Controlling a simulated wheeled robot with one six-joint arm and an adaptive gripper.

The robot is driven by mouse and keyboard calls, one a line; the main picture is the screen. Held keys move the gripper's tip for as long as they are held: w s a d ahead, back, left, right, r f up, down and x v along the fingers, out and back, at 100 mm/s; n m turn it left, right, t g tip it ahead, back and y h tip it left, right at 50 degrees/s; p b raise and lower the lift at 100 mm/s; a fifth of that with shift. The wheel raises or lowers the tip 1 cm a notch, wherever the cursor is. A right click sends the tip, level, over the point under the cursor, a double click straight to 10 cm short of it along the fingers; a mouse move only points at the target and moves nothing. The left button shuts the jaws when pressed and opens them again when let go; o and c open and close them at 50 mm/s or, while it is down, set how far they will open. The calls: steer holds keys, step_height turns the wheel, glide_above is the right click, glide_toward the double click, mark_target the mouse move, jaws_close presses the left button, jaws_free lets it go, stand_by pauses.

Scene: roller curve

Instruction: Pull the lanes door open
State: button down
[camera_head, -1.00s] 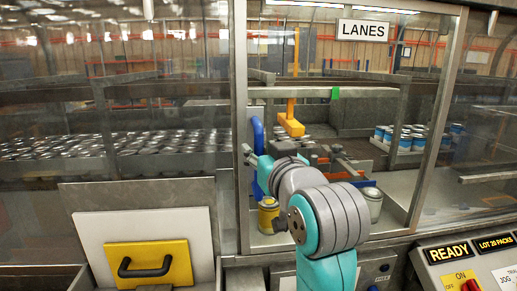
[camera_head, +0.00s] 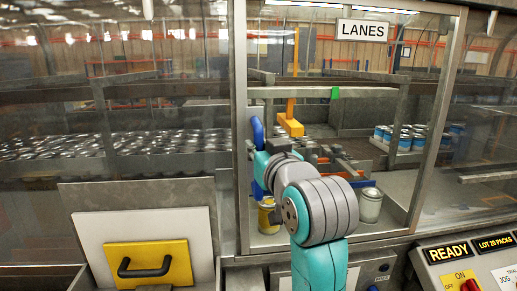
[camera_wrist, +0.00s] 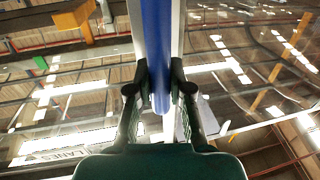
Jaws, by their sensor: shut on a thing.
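The lanes door is a clear panel in a metal frame (camera_head: 241,180), with a LANES sign (camera_head: 362,30) at its top. It looks closed, with no clear gap along its left side. Its upright blue handle (camera_head: 258,133) is near the left edge of the door. My gripper (camera_wrist: 160,95) is shut on the blue handle (camera_wrist: 157,40), with one dark finger on each side in the wrist view.
A yellow can (camera_head: 267,215) and a grey can (camera_head: 369,205) show behind the door glass. At lower left is a white panel with a yellow plate and black handle (camera_head: 145,266). A control panel with a READY sign (camera_head: 449,252) is at lower right.

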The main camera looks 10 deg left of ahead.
steer(key=w+d, duration=0.4)
steer(key=d, duration=1)
steer(key=w+d, duration=0.4)
steer(key=d, duration=1)
steer(key=w+d, duration=0.4)
steer(key=d, duration=1)
steer(key=shift+d, duration=0.4)
steer(key=shift+w, duration=0.1)
steer(key=c, duration=1)
jaws_free()
steer(key=shift+c, duration=0.2)
steer(key=v, duration=1.2)
steer(key=shift+f, duration=0.15)
